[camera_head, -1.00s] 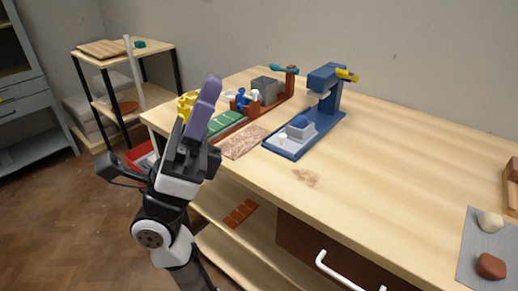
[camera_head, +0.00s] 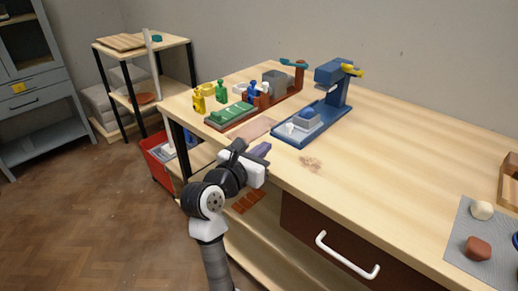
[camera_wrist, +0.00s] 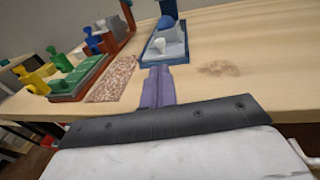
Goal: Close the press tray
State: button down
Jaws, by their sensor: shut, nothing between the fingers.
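The blue press (camera_head: 333,85) stands on the workbench, with a yellow-handled arm over a long blue base (camera_head: 318,128). A light grey tray (camera_head: 302,124) with a blue block on top sits on the front part of the base, out from under the press head. A small white knob (camera_head: 289,128) is at its near end. In the wrist view the tray (camera_wrist: 176,50) and knob (camera_wrist: 159,44) lie straight ahead of the fingers. My gripper (camera_head: 264,149) is shut and empty, its purple fingers (camera_wrist: 159,73) pointing at the press base from just in front of it, apart from the knob.
A speckled slab (camera_wrist: 113,80) and a green tile rack (camera_head: 230,113) lie left of the press. A drawer with a white handle (camera_head: 345,258) is below.

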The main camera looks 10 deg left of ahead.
aim_at(290, 127)
jog(key=p+x, duration=0.1)
jog(key=x, duration=0.9)
jog(key=shift+w+d, duration=0.1)
jog(key=shift+w+d+r+p, duration=0.1)
jog(key=shift+w+d+p, duration=0.35)
jog(key=shift+w+p, duration=0.15)
jog(key=shift+w+d+r+p, duration=0.1)
jog(key=shift+w+d+p, duration=0.4)
jog(key=shift+w, duration=0.15)
jog(key=shift+w+d+f, duration=0.2)
jog(key=shift+w, duration=0.15)
jog(key=shift+a, duration=0.1)
